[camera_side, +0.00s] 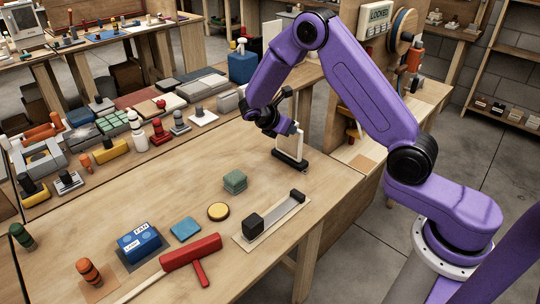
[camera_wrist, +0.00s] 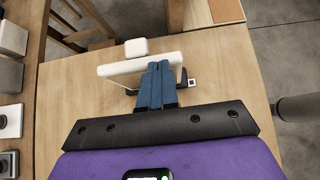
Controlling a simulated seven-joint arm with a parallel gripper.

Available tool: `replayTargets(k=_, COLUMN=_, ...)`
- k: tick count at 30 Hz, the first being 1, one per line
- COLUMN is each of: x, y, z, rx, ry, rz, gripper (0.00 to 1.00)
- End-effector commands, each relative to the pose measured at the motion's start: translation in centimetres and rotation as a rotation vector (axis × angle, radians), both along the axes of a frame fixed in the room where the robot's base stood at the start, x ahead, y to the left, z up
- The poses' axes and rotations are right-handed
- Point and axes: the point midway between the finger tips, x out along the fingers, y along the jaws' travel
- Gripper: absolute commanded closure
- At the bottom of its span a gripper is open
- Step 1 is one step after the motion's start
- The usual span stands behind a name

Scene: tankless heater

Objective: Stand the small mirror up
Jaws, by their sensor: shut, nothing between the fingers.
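The small mirror appears to be the white-framed panel (camera_side: 291,146) on a dark base near the table's right edge in the side view. It looks roughly upright there; its exact tilt is hard to tell. In the wrist view it shows as a white bar (camera_wrist: 112,69) with a white block behind it and dark base parts below. My gripper (camera_side: 292,129) is at the panel's top. In the wrist view my gripper's blue fingers (camera_wrist: 155,70) are together and empty, overlapping the white bar; whether they touch it is unclear.
Several items crowd the left side. Bare wood surrounds the mirror's left.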

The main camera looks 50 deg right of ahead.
Motion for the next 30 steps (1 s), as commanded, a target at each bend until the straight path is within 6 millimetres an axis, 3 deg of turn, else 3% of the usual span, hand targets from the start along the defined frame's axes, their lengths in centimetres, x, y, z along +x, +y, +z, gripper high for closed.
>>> replayTargets(k=17, x=0.0, y=0.1, z=0.1, rx=-0.002, ry=0.0, rz=0.0, gripper=1.0)
replayTargets(k=20, x=0.0, y=0.9, z=0.1, rx=-0.003, ry=-0.001, rz=0.002, gripper=1.0)
replayTargets(k=26, x=0.1, y=4.5, z=0.2, rx=-0.001, ry=-0.002, rz=0.004, gripper=1.0)
replayTargets(k=30, x=0.1, y=6.5, z=2.6, rx=-0.001, ry=-0.006, rz=0.002, gripper=1.0)
